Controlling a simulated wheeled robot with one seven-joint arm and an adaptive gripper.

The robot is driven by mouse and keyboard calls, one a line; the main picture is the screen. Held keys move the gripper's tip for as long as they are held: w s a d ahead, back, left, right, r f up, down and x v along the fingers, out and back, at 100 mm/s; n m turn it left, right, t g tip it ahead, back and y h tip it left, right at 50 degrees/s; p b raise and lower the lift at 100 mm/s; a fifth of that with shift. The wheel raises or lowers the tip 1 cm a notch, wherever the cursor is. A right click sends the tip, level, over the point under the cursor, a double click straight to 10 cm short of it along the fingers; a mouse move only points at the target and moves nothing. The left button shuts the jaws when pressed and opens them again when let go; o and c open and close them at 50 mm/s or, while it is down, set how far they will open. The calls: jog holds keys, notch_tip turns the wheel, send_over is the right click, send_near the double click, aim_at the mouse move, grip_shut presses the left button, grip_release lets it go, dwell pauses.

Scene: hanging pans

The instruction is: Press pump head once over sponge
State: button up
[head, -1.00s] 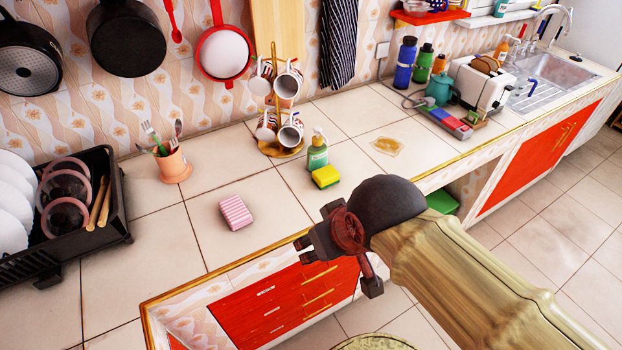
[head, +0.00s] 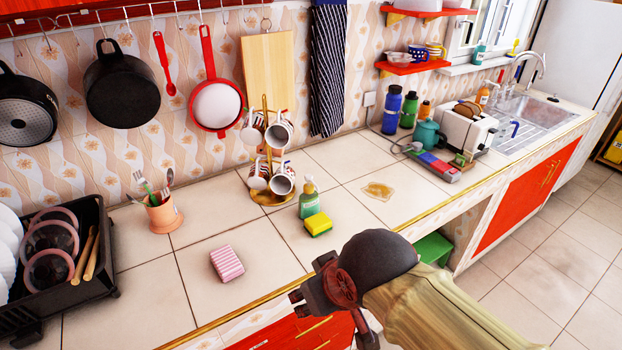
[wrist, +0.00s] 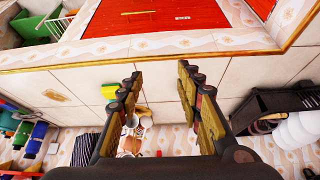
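The green pump bottle (head: 308,203) with a pale pump head stands upright on the tiled counter. A yellow sponge with a green side (head: 318,224) lies just in front of it. The sponge also shows in the wrist view (wrist: 109,92), partly behind a finger; the bottle is not clearly seen there. A pink striped sponge (head: 227,263) lies farther left. My gripper (head: 297,297) is near the counter's front edge, apart from bottle and sponges. In the wrist view my gripper (wrist: 160,72) has its two fingers spread, with nothing between them.
A mug tree (head: 270,197) with several mugs stands behind the bottle. A utensil cup (head: 163,214) and a black dish rack (head: 75,290) are at the left. A brownish spill (head: 377,190) lies right of the bottle. A toaster (head: 467,130) stands farther right.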

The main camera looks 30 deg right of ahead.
grip_shut()
dwell(1.5)
